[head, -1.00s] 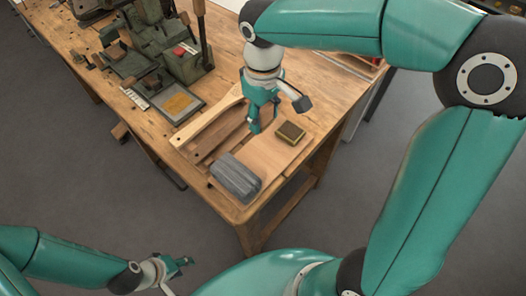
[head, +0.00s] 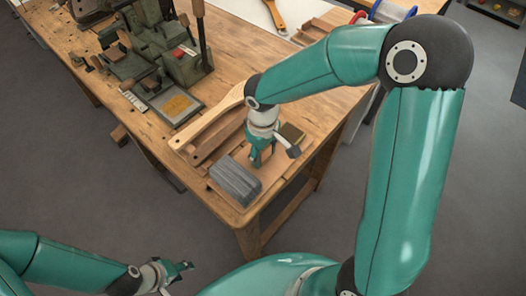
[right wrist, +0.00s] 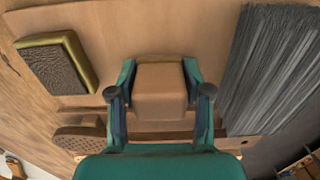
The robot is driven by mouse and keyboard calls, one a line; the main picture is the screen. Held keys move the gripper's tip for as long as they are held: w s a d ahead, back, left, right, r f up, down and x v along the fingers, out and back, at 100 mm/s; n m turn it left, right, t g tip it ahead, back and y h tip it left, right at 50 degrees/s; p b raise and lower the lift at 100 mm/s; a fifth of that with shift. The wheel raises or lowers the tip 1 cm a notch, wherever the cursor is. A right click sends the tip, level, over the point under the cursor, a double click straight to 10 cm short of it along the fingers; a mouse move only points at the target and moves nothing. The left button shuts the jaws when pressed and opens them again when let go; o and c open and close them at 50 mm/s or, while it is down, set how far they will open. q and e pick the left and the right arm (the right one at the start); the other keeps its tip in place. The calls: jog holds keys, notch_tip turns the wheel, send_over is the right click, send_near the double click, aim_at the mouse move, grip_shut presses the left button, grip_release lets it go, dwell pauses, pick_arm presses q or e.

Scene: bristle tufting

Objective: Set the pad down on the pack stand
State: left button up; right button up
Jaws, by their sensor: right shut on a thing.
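My right gripper (head: 259,162) is low over the tan wooden stand (head: 279,184) at the near corner of the bench. In the right wrist view my right gripper (right wrist: 160,98) is shut on a brown block, apparently the pad (right wrist: 160,85), with a finger on each side. The stand (right wrist: 150,18) fills the background there; I cannot tell whether the pad touches it. A grey bristle bundle (head: 235,181) lies on the stand, and shows at the right of the wrist view (right wrist: 272,65). My left gripper (head: 180,268) is low at the left, away from the bench; its opening is unclear.
A dark block with an olive edge (head: 293,133) lies beside my right gripper, at upper left in the wrist view (right wrist: 57,63). A long wooden handle (head: 207,118) lies behind. A green machine (head: 183,55) and a tray (head: 177,103) stand further back.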

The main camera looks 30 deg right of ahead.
jog(key=shift+f, duration=0.15)
jog(key=o, duration=1.1)
jog(key=shift+r, duration=0.35)
notch_tip(320, 180, up, 12)
jog(key=shift+f+p, duration=0.1)
jog(key=shift+p, duration=0.3)
jog(key=shift+s+f, duration=0.1)
